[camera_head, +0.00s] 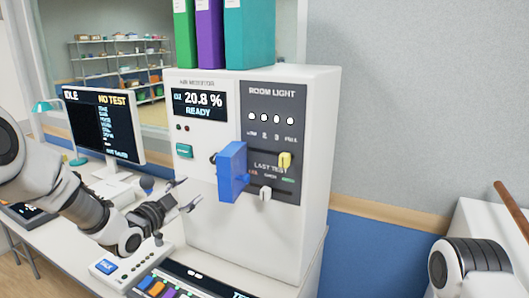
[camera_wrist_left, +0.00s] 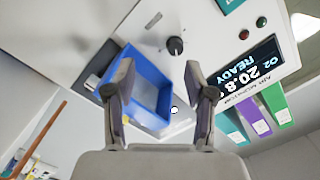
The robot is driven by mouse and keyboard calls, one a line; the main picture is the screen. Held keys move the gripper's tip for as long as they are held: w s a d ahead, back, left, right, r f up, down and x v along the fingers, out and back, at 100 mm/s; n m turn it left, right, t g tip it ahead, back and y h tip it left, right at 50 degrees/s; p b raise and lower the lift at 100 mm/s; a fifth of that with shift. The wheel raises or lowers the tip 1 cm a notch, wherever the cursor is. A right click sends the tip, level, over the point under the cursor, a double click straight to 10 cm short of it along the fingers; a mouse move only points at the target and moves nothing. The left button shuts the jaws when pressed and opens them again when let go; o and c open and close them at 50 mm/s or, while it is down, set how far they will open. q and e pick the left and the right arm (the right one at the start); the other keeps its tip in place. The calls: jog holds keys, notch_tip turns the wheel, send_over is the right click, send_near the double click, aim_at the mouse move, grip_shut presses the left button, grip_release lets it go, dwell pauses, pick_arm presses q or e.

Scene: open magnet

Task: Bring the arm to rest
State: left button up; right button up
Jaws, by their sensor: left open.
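My left arm comes in from the left in the head view. Its gripper (camera_head: 189,194) is open and empty in front of the white O2 monitor cabinet (camera_head: 210,222), to the left of a blue box-like part (camera_head: 232,171) on the cabinet's front. In the left wrist view the two fingers of the gripper (camera_wrist_left: 160,80) stand apart. The blue part (camera_wrist_left: 150,85) shows as a hollow frame beyond and between them; they do not appear to grip it. Only a link of my right arm shows at the lower right; its gripper is out of view.
A monitor (camera_head: 103,122) and a teal lamp (camera_head: 45,107) stand on the desk at the left. A TALK box (camera_head: 105,267) and a tray of coloured pieces (camera_head: 165,288) lie below the left arm. Binders (camera_head: 248,35) stand on the cabinet.

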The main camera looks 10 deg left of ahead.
pick_arm(q)
jog(key=s+f+n+g+y, duration=0.1)
jog(key=s+f+n+g, duration=0.1)
jog(key=s+f, duration=0.4)
jog(key=s+d+f+n+g+y, duration=0.1)
jog(key=s+f+n+g, duration=0.2)
jog(key=f, duration=1.2)
jog(key=s+d+f+n+g+y, duration=0.1)
jog(key=s+f+g, duration=0.3)
jog(key=s+f, duration=0.5)
jog(key=shift+s+d+f+n, duration=0.15)
jog(key=shift+d+f+n, duration=0.1)
jog(key=shift+f+n, duration=0.6)
jog(key=s+f+n+g+y, duration=0.1)
jog(key=s+f+g, duration=0.3)
jog(key=s, duration=0.9)
jog(key=s+f+n+g+y, duration=0.1)
jog(key=s+f+n+g, duration=0.2)
jog(key=s, duration=1)
notch_tip(320, 180, down, 3)
jog(key=shift+a+r+n+g, duration=0.1)
jog(key=shift+a+n+g, duration=0.3)
jog(key=shift+n, duration=0.25)
